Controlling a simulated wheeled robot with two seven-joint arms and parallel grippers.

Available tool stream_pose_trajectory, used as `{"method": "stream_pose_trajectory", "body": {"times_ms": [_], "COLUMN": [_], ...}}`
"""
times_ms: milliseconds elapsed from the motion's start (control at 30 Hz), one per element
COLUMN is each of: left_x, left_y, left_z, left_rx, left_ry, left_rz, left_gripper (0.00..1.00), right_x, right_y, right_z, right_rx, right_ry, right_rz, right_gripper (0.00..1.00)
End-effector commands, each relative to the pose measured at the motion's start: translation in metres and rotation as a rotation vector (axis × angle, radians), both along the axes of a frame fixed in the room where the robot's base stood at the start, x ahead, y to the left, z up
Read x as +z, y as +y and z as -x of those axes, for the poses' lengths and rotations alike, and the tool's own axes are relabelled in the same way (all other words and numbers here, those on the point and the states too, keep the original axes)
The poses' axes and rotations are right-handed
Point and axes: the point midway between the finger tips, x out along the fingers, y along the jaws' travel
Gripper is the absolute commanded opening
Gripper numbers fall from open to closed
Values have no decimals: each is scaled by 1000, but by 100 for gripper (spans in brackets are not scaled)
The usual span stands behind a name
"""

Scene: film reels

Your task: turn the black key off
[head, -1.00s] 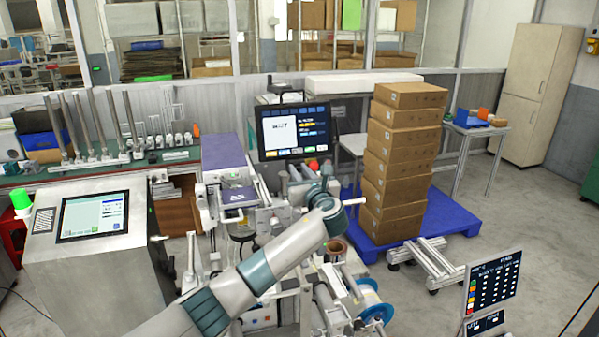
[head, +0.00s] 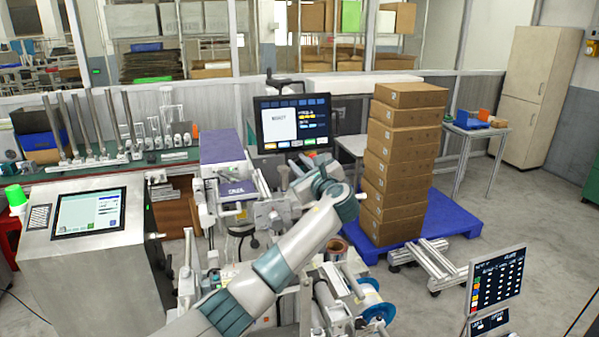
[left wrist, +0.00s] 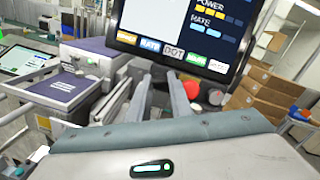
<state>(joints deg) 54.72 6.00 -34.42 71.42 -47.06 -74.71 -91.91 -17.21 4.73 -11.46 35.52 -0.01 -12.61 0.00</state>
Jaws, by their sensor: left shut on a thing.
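The black monitor (head: 292,123) stands upright at the machine's back. A row of small coloured keys runs along its lower edge, close up in the left wrist view. I cannot tell for certain which is the black key. My left gripper (head: 296,166) is just below the monitor in the head view. In the left wrist view its fingers (left wrist: 160,80) point at the lower edge of the screen, a narrow gap between them. What they hold cannot be made out. My right gripper is not in view.
A red round knob (left wrist: 216,97) is right of the fingers. A purple-topped unit (head: 220,147) stands left of the monitor. Stacked cartons (head: 400,160) on a blue pallet (head: 450,215) stand to the right. A touch panel (head: 88,212) is at left.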

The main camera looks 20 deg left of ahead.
Motion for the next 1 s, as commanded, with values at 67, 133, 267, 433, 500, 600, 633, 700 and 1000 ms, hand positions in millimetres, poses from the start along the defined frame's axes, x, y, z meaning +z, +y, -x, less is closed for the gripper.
{"method": "stream_pose_trajectory", "body": {"times_ms": [67, 133, 267, 433, 500, 600, 633, 700, 1000], "left_x": [-5, -5, -4, -3, -3, -3, -2, -2, 0], "left_y": [-1, -2, -2, -2, -2, -2, -2, -3, -2], "left_z": [0, 0, -1, -1, -1, -1, -1, -2, -2], "left_rx": [14, 29, 54, 88, 102, 122, 129, 141, 198], "left_ry": [-40, -75, -144, -231, -268, -320, -337, -372, -516], "left_rz": [62, 115, 216, 346, 401, 477, 500, 554, 768], "left_gripper": [0, 0, 0, 0, 0, 0, 0, 0, 0], "right_x": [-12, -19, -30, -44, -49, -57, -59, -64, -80], "right_y": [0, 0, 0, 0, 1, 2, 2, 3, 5], "right_z": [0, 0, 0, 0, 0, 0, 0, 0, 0], "right_rx": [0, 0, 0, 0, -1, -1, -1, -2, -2], "right_ry": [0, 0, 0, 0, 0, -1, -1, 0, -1], "right_rz": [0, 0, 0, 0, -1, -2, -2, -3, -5], "right_gripper": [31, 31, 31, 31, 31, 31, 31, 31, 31]}}
